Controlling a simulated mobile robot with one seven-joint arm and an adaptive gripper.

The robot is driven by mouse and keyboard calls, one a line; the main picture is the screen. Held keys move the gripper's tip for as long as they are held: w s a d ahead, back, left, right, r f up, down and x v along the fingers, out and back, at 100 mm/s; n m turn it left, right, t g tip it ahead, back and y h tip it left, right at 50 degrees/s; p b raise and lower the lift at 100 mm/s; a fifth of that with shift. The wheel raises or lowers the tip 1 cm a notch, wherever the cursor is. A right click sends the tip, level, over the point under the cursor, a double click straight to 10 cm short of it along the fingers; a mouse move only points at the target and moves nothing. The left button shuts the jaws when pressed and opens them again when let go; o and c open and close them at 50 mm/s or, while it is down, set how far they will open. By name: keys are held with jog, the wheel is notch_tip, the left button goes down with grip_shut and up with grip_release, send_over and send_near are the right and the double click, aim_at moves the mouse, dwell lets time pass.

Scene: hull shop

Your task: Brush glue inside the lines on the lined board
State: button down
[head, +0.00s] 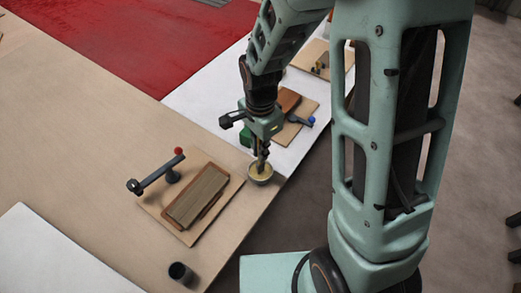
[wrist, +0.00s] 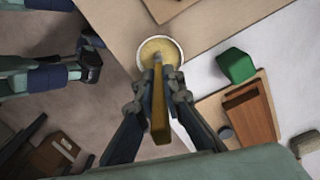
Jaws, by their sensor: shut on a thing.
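My gripper (head: 262,148) points down over a small round pot (head: 260,177) near the table's edge. In the wrist view its fingers (wrist: 160,88) are shut on a brush with a flat yellowish handle (wrist: 159,118). The brush's lower end is over or in the pot (wrist: 160,44), which has a pale rim and yellowish contents. I cannot tell how deep the bristles reach. Left of the pot, a plywood base (head: 178,228) bears a brown-edged block with a grey-brown top (head: 197,194). I cannot make out lines on any board.
A lever clamp with a red knob (head: 178,151) stands beside the block. A dark cup (head: 180,272) is at the front. Right of my gripper are a green block (wrist: 236,66) and a brown piece on a board (wrist: 252,112). A red surface (head: 140,45) lies behind.

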jog(key=shift+s, duration=0.1)
jog(key=shift+r+p, duration=2.6)
jog(key=shift+r, duration=0.9)
jog(key=w+d+r+n+p, duration=0.2)
jog(key=w+d+n, duration=0.5)
jog(key=d+n, duration=0.4)
jog(key=shift+r, duration=0.7)
jog(key=shift+w+a, duration=0.1)
